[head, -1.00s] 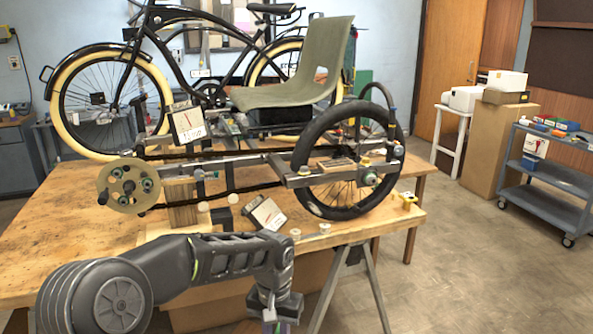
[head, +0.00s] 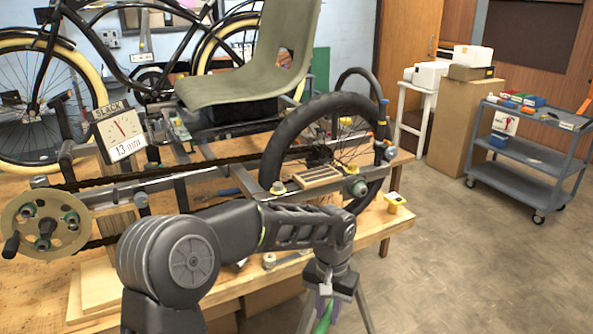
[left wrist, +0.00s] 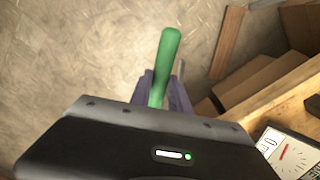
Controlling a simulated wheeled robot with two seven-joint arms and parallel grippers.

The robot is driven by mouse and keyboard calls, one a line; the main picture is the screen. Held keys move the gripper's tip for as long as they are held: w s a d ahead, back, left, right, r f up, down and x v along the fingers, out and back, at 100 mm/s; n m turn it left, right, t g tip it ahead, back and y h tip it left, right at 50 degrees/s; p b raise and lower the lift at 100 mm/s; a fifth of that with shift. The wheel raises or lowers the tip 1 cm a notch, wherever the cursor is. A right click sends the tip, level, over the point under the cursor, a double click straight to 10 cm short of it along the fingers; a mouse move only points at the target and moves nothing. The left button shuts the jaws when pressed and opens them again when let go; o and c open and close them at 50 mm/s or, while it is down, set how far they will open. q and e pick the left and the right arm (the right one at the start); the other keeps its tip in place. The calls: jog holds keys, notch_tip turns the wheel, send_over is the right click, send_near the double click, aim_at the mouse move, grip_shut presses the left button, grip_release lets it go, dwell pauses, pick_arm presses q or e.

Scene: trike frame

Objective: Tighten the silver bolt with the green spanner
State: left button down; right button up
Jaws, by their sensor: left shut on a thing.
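My left gripper (head: 326,290) is in front of the table edge, pointing down and shut on the green spanner (head: 323,318). The green handle also shows between the fingers in the left wrist view (left wrist: 166,65), over bare floor. The spanner's working end cannot be made out. The trike frame stands on the wooden table, with its black rear wheel (head: 280,147) at the right. Round fittings sit near the axle, including a grey-green one (head: 357,188); I cannot tell which is the silver bolt. The gripper is below and in front of them, apart. My right gripper is not in view.
A gauge card (head: 122,131) reads SLACK, 13 mm. A chainring (head: 45,224) is at the left. A blue-grey cart (head: 525,174) stands at the right. The floor between is clear.

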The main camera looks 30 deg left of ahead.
pick_arm(q)
jog(key=shift+w+d+r, duration=0.1)
jog(key=shift+w, duration=0.35)
jog(key=shift+s, duration=0.1)
